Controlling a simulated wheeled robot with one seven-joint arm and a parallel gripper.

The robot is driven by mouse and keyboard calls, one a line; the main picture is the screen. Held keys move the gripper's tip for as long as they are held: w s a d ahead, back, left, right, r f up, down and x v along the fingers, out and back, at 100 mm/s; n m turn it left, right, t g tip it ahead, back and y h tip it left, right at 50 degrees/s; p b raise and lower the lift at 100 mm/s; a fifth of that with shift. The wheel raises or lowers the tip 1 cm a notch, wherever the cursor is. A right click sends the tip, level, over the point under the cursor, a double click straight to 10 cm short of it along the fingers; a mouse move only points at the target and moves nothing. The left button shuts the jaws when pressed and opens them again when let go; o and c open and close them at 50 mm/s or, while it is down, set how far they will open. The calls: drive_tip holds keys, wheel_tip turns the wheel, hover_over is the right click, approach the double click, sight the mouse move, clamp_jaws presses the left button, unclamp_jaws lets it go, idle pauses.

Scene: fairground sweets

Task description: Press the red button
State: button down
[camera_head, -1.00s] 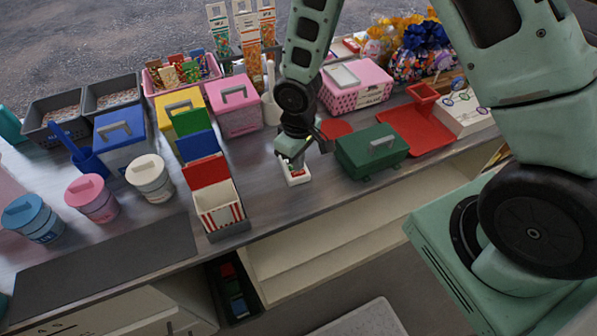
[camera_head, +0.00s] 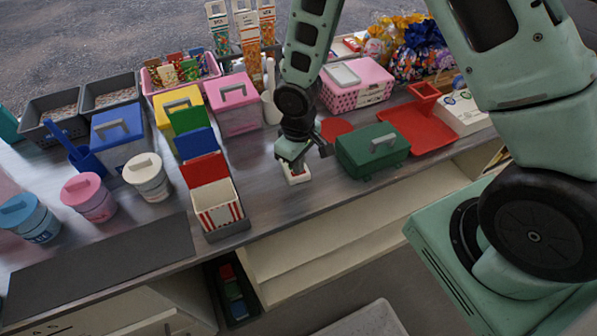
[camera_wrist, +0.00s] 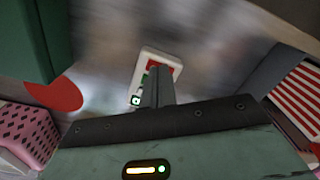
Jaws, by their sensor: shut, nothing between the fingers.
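A small white box (camera_head: 298,179) stands on the counter near its front edge, under my gripper (camera_head: 294,169). In the wrist view the box (camera_wrist: 147,56) has a red button (camera_wrist: 152,65) on top and a small green-lit mark (camera_wrist: 136,100) near one end. My gripper (camera_wrist: 158,70) is shut and empty, pointing down with its fingertips over the red button and hiding part of it. The tips look at or very close to the button; I cannot tell whether it is pushed in.
A green case (camera_head: 371,153) stands close on the right, with a red disc (camera_head: 336,128) behind it. A rack with a striped popcorn box (camera_head: 218,209) stands on the left. A pink case (camera_head: 356,88) is farther back. The counter around the white box is clear.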

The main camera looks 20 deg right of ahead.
wheel_tip(320, 180, up, 8)
drive_tip(key=p, duration=0.6)
drive_tip(key=shift+p, duration=0.35)
